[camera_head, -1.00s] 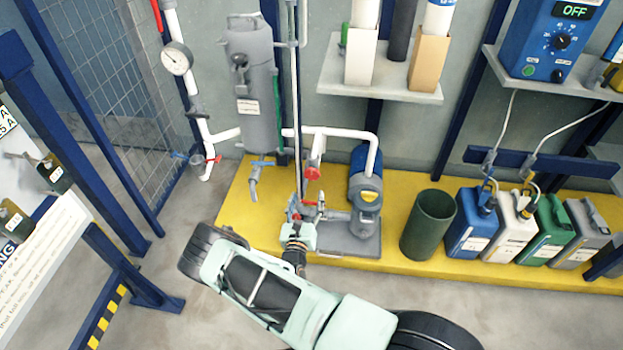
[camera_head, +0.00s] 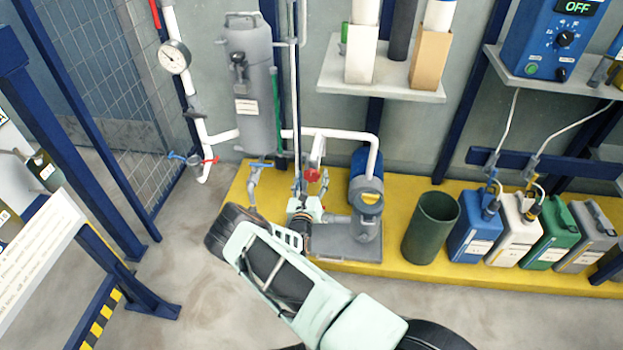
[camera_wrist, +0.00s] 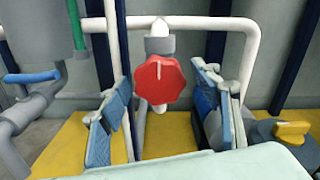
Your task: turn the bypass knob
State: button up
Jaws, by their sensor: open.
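The red knob (camera_head: 312,176) sits on a grey-and-white fitting of the white pipework, left of the blue pump. In the wrist view the knob (camera_wrist: 159,80) has a scalloped edge and faces me, with its white pointer line upright. I cannot read a label on it. My gripper (camera_head: 311,186) is open, just below and in front of the knob. In the wrist view its blue-padded fingers stand to the left and right of the knob, with clear gaps and no visible contact.
A blue pump with a yellow cap (camera_head: 370,197) stands close to the right. A blue-handled valve (camera_wrist: 32,77) is to the left beneath the grey tank (camera_head: 251,95). A thin vertical pipe (camera_wrist: 116,60) runs by the left finger. A green bin (camera_head: 431,226) stands farther right.

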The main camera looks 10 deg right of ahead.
jog(key=shift+c, duration=0.3)
jog(key=c, duration=1.1)
jog(key=shift+m, duration=0.3)
jog(key=m+p, duration=0.2)
jog(key=m, duration=0.2)
jog(key=shift+a+m+p, duration=0.1)
jog(key=shift+m+p, duration=0.65)
jog(key=shift+m, duration=0.65)
jog(key=o, duration=1.2)
jog(key=shift+c, duration=0.2)
